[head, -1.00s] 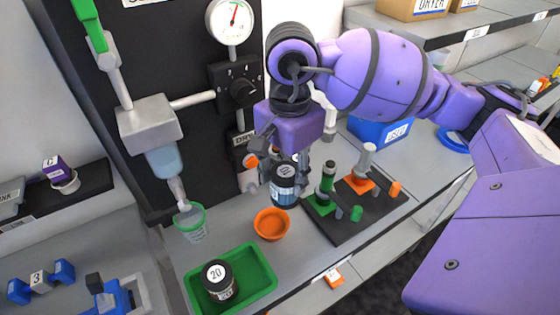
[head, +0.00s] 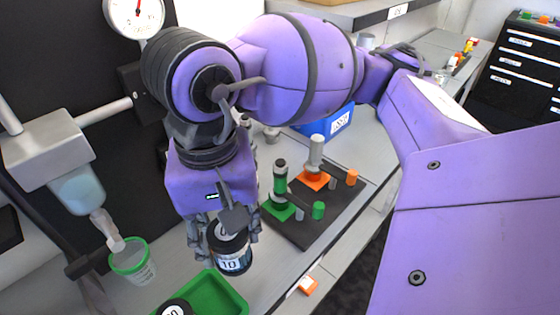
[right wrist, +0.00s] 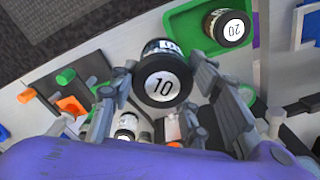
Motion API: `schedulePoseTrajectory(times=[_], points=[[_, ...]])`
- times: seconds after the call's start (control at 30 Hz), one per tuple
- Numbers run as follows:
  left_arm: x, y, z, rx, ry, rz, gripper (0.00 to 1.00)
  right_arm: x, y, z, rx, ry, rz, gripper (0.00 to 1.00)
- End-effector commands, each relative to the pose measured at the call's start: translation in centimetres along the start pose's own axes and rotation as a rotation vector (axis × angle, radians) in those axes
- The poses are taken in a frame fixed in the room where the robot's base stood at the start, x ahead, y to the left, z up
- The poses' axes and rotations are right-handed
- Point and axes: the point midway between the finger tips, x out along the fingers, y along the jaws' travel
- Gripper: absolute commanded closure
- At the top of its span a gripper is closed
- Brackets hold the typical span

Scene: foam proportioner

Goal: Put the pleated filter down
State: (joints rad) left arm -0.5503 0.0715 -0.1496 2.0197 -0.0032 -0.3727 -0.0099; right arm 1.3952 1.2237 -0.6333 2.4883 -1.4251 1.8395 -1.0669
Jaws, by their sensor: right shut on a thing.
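My right gripper (head: 226,236) is shut on a dark cylindrical canister with a black cap and a label marked 10, which I take to be the pleated filter (head: 232,262). It hangs roughly upright behind the green tray (head: 236,296); I cannot tell its height above the bench. The right wrist view shows the filter's cap (right wrist: 162,86) between the fingers of the gripper (right wrist: 165,75), with the tray (right wrist: 181,28) beyond. A similar canister marked 20 (right wrist: 231,29) sits in the tray. My left gripper is out of view.
A black board (head: 318,222) with green and orange posts lies right of the filter. A green-rimmed cup (head: 130,262) stands left under a dispenser nozzle. A blue bin (head: 338,121) is behind. The bench's front edge runs close to the tray.

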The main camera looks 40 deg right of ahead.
Motion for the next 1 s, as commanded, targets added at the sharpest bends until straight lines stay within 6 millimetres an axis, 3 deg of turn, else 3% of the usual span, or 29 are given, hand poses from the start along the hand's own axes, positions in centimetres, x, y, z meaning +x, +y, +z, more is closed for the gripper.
schedulePoseTrajectory(times=[0.07, 0.33, 0.53, 0.87, 1.0], points=[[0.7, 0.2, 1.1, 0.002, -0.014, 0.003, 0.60, 0.3, -0.1, -0.5, 0.007, 0.004, -0.004, 0.89], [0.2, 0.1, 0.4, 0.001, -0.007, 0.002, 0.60, 2.0, -0.6, -4.9, 0.014, -0.001, -0.003, 0.89], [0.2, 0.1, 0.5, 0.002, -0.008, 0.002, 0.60, 5.5, -1.0, -7.6, 0.011, -0.004, -0.002, 0.89], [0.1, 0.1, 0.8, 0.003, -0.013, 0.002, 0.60, 7.7, -1.3, -9.5, 0.009, -0.002, -0.004, 0.89], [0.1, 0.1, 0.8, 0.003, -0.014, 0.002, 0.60, 9.8, -1.3, -9.7, 0.008, -0.003, -0.003, 0.89]])
